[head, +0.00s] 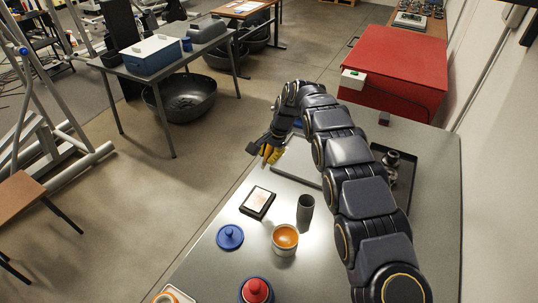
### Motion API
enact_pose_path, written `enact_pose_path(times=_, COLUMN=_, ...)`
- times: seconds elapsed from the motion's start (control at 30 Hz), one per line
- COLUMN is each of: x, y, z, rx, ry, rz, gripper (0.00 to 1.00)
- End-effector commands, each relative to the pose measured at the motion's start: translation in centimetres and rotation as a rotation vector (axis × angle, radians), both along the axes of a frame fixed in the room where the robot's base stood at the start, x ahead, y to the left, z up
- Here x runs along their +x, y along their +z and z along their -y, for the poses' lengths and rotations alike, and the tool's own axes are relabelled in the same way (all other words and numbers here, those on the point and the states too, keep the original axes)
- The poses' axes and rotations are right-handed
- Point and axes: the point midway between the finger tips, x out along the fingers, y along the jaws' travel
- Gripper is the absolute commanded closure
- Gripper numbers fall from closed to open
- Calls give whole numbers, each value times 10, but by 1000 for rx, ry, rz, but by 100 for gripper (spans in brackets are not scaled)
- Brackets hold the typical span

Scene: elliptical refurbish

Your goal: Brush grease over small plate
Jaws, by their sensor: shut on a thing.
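My gripper (268,154) is at the far left part of the grey worktable, seen small and partly hidden by my wrist. Its yellow parts are shut on a dark, slim thing that sticks out to the left, which seems to be the brush (252,147). An open pot (285,238) with orange-brown contents, likely the grease, stands near the front. A small square plate (258,203) with a dark edge and pale top lies flat nearer the camera than my gripper. My gripper is apart from both the plate and the pot.
A blue lid (230,237) and a red-lidded container (256,290) are at the front left. A flat grey panel (297,165) lies behind the plate. A dark tray (402,172) with metal parts is to the right.

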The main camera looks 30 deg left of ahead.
Motion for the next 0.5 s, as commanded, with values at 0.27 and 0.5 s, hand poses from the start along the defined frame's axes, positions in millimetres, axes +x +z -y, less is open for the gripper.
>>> enact_pose_path(times=0.27, x=0, y=3, z=5, rx=11, ry=-323, rz=9, gripper=100)
enact_pose_path(times=0.5, x=0, y=-4, z=5, rx=15, ry=-362, rz=9, gripper=100)
